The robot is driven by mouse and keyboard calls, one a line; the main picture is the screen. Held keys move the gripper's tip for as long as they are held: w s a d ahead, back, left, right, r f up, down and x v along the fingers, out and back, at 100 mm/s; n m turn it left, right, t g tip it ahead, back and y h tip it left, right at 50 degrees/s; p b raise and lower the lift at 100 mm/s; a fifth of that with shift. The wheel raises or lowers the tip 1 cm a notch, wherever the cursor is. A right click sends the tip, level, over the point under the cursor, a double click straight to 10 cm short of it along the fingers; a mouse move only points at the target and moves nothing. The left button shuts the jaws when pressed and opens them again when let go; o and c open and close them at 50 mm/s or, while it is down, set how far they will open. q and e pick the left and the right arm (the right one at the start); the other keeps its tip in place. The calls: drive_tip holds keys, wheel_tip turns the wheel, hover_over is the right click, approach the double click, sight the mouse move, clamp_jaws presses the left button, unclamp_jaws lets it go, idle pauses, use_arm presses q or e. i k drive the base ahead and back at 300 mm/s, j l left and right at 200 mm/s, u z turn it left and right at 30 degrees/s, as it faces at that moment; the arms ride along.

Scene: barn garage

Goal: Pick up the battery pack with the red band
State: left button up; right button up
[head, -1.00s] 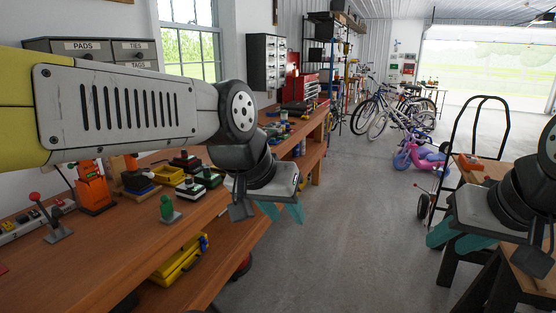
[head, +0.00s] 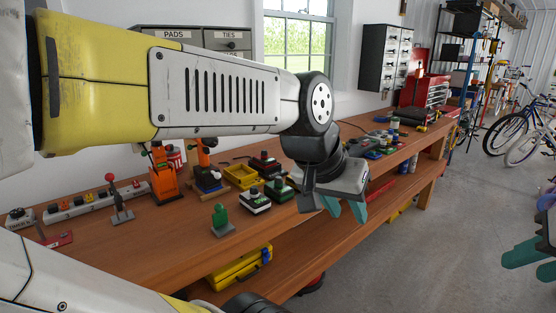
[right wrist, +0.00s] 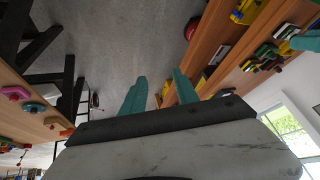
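Several battery packs stand together on the wooden bench. The one at the back (head: 265,164) is dark with reddish parts and looks like the pack with the red band, though the band is small at this distance. In front of it stand a pack with a white band (head: 256,201) and one with green (head: 279,187). My left gripper (head: 345,211) hangs to the right of the packs, by the bench's front edge, open and empty. My right gripper (head: 530,248) is partly cut off at the right edge; the right wrist view shows its two fingers (right wrist: 160,88) apart and empty.
A yellow case (head: 240,269) sits on the lower shelf.

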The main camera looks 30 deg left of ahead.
sight(265, 161)
drive_tip(key=i+u, duration=0.2)
drive_tip(key=u, duration=0.25)
drive_tip(key=i+u, duration=0.2)
drive_tip(key=u, duration=0.3)
drive_tip(key=i+l+u, duration=0.2)
drive_tip(key=u, duration=0.25)
drive_tip(key=i+u, duration=0.2)
drive_tip(key=u, duration=0.15)
drive_tip(key=i+l+u, duration=0.2)
drive_tip(key=u, duration=0.2)
drive_tip(key=i+l+u, duration=0.15)
drive_tip(key=u, duration=0.2)
